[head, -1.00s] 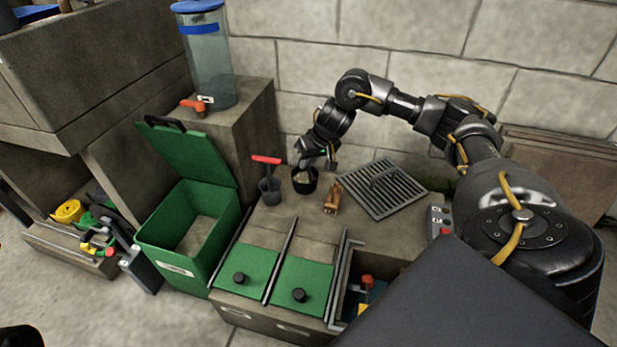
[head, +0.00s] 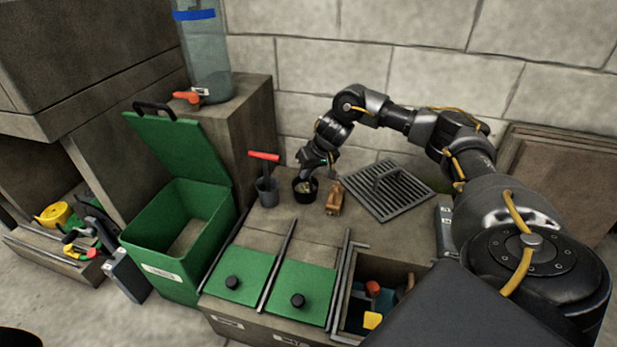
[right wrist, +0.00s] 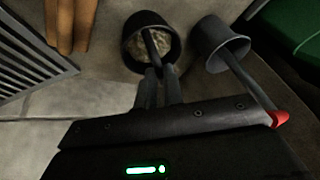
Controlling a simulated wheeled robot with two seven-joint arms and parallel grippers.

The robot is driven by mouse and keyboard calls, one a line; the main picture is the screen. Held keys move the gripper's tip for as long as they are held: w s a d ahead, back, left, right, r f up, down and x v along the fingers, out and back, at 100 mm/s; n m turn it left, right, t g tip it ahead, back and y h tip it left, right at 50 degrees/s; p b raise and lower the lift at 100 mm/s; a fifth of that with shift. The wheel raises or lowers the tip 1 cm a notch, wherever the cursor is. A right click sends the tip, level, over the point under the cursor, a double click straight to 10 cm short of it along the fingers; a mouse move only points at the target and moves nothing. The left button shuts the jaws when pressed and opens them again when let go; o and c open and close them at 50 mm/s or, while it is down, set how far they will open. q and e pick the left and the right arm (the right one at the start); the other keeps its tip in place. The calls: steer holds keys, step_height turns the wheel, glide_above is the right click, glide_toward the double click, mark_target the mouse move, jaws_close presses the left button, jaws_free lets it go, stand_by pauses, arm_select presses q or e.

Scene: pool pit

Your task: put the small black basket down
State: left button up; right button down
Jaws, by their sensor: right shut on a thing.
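The small black basket (head: 304,196) is a round dark pot with pale stuff inside, over the stone counter top between the grey cup and the brown wooden piece. It looks upright. My right gripper (head: 312,175) is just above it. In the right wrist view the basket (right wrist: 133,62) lies right at the tips of the fingers (right wrist: 160,78), which are shut on its bar-like handle across the opening. I cannot tell whether its bottom touches the counter. My left gripper is not in view.
A grey cup with a red handle (head: 266,190) stands close left of the basket. A brown wooden piece (head: 335,198) and a metal grate (head: 402,200) lie to the right. Green lids (head: 303,288) and an open green bin (head: 210,210) are nearer and left.

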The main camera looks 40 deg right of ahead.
steer(key=c, duration=1.5)
jaws_free()
